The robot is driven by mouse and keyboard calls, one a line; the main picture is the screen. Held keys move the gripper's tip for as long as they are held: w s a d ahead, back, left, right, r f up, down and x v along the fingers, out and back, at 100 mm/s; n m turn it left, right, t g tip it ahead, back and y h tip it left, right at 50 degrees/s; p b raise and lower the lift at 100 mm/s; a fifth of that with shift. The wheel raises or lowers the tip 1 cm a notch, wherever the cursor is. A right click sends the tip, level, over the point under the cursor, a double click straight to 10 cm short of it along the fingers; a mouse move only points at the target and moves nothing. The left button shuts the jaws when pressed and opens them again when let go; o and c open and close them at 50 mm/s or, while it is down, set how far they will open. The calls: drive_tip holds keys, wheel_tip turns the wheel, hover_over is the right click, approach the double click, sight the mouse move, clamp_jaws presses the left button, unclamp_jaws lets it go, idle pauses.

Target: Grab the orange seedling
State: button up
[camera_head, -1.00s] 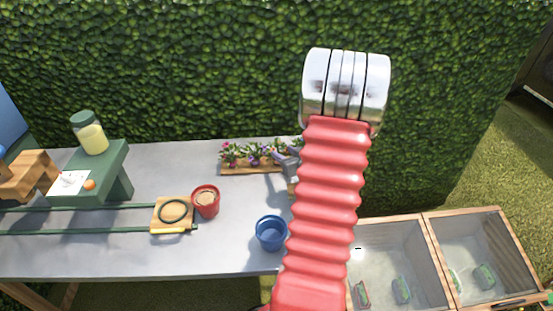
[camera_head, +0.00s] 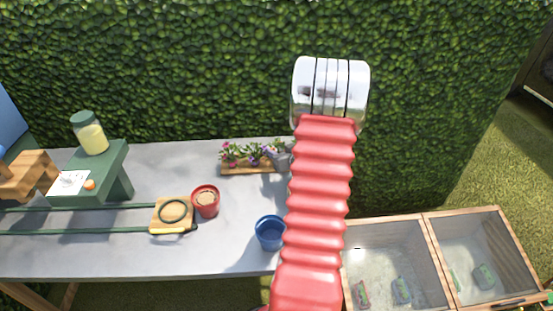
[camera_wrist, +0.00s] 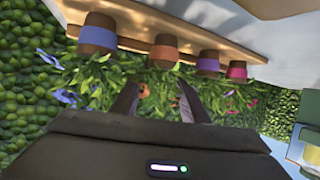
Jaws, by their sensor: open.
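The orange seedling is a brown pot with an orange band (camera_wrist: 164,50), with green leaves and an orange flower, in the wrist view. It stands in a row of potted seedlings on a wooden tray (camera_wrist: 180,27); the tray also shows in the head view (camera_head: 238,171). My gripper (camera_wrist: 158,92) is open, its fingers either side of the orange seedling's foliage. Whether they touch the leaves I cannot tell.
A blue-banded pot (camera_wrist: 97,35) is left of it, a purple-banded pot (camera_wrist: 208,63) and a pink-banded pot (camera_wrist: 237,70) right. A red pot (camera_head: 206,201) and a blue pot (camera_head: 270,232) stand on the grey table (camera_head: 110,258). A hedge (camera_head: 190,70) rises behind.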

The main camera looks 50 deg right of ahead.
idle(0.3)
clamp_jaws()
idle(0.4)
